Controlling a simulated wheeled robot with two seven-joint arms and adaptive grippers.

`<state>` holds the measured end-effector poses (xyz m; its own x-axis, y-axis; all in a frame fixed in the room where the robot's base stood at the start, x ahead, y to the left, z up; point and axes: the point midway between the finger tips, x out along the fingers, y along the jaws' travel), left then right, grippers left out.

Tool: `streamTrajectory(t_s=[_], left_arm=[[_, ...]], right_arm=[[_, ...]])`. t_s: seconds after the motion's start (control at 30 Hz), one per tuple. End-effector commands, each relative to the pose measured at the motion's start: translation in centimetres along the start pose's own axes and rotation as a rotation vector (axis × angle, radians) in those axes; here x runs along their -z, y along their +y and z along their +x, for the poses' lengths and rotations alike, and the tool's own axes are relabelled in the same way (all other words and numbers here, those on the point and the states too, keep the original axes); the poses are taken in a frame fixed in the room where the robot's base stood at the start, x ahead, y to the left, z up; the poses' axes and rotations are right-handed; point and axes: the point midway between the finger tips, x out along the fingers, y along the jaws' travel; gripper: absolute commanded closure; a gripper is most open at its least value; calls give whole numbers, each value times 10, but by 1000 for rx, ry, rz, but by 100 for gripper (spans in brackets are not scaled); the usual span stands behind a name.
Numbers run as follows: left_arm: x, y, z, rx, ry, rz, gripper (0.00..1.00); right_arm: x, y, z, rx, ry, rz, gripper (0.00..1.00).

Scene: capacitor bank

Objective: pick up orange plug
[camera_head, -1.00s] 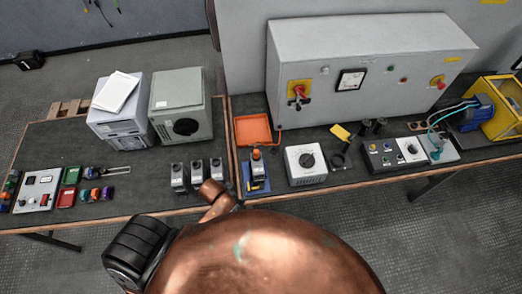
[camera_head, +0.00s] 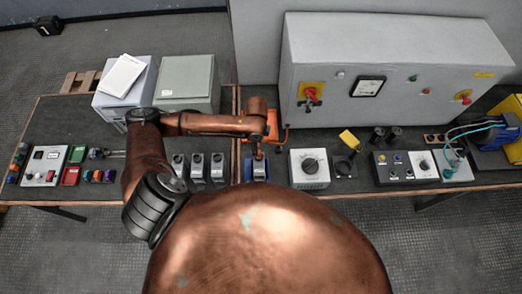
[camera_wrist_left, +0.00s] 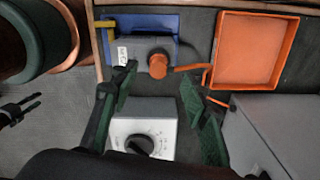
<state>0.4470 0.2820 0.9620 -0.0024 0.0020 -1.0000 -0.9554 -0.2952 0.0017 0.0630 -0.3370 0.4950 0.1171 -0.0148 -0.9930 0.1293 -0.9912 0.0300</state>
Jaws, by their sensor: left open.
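In the head view the plug (camera_head: 258,153) shows as a small orange spot just below the end of my left arm. My left gripper (camera_wrist_left: 158,82) is open, with its green-padded fingers spread either side of the plug's line in the wrist view. Nothing is between the pads that I can see them touching. The gripper's fingers are hard to make out in the head view.
An orange tray (camera_wrist_left: 254,85) lies to the right of the plug in the wrist view. A white box with a black dial (camera_head: 309,168) stands close by. Several small grey modules (camera_head: 198,166) stand left of the plug's device. A large grey cabinet (camera_head: 420,60) rises behind.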

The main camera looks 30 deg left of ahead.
Motion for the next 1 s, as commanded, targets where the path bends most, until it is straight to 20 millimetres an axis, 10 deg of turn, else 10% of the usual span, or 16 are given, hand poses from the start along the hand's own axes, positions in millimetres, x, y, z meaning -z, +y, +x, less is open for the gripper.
streamTrajectory(t_s=[0.53, 1.0], left_arm=[[9, 0, 66, 0, 1, 13, 58], [7, 1, 72, 2, 2, 11, 69]], right_arm=[[-18, 2, -13, -2, -23, 2, 63], [-10, 4, -12, -3, -13, 1, 63]])
